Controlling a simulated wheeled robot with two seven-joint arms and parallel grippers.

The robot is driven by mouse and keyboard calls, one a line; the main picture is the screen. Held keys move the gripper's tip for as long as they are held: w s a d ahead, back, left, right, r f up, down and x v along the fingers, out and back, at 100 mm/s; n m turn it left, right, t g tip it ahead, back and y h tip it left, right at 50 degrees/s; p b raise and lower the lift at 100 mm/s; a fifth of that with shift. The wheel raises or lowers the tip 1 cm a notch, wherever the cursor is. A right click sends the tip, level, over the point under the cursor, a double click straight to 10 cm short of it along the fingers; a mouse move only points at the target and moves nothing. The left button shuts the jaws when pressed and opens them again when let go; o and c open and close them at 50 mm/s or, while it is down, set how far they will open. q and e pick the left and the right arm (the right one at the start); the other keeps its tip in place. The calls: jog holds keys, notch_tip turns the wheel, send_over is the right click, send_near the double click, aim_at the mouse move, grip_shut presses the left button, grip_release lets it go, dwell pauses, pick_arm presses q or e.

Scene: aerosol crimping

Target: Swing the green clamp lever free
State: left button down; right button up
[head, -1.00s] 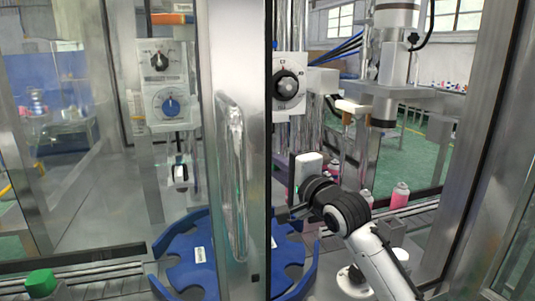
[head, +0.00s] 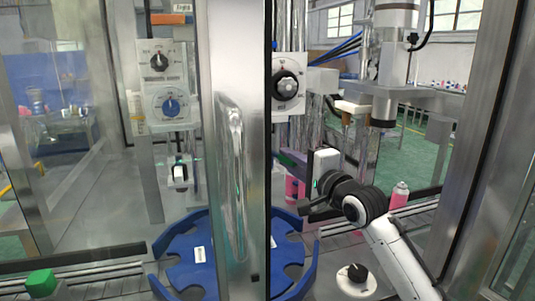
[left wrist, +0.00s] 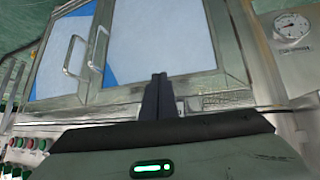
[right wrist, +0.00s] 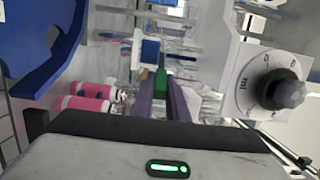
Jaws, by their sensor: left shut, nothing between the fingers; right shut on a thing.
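The green clamp lever (right wrist: 161,82) shows in the right wrist view as a small green piece between the fingertips; the fingers hide most of it. My right gripper (right wrist: 160,92) is shut on it. In the head view my right gripper (head: 291,160) reaches left behind the door frame, above the blue star wheel, and the lever is hard to make out there. My left gripper (left wrist: 159,82) shows only in the left wrist view, shut and empty, facing glazed doors with metal handles.
The blue star wheel (head: 185,270) lies below my right gripper. Pink cans (right wrist: 85,100) stand close beside it, and a dial box (right wrist: 265,80) is to its right. The metal door frame (head: 237,150) blocks part of the head view. A gauge (left wrist: 292,27) is near the left gripper.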

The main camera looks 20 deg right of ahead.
jog(key=shift+w+d, duration=0.2)
jog(key=shift+d, duration=0.25)
jog(key=shift+w+d, duration=0.75)
jog(key=shift+d, duration=0.3)
jog(key=shift+w+d, duration=0.1)
jog(key=shift+w+d, duration=0.8)
jog(key=shift+w, duration=0.1)
